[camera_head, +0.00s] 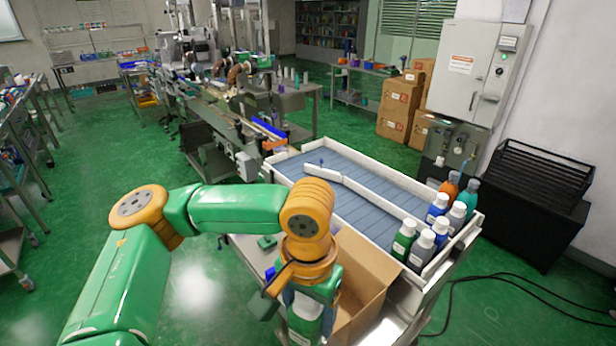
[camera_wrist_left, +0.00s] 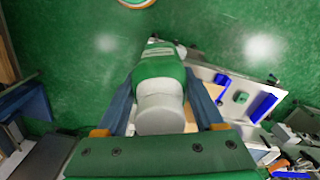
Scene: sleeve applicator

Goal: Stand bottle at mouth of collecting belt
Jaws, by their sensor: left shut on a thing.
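My left gripper (camera_head: 300,296) hangs low in front of the collecting belt, beside an open cardboard box. In the left wrist view the left gripper (camera_wrist_left: 162,100) has its two blue fingers shut on a green bottle (camera_wrist_left: 160,69) with a white cap. In the head view the bottle (camera_head: 304,322) shows partly under the wrist, at the bottom edge. The collecting belt (camera_head: 360,205) is a blue-grey slatted surface between white rails. Several bottles with green, blue, grey, orange and teal bodies (camera_head: 402,240) stand at its right end. My right gripper is not in view.
The open cardboard box (camera_head: 372,275) stands right of my gripper, against the belt's near side. A white guide rail (camera_head: 375,190) runs along the belt. The belt's left and middle surface is bare. A machine line (camera_head: 235,120) stands behind at left.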

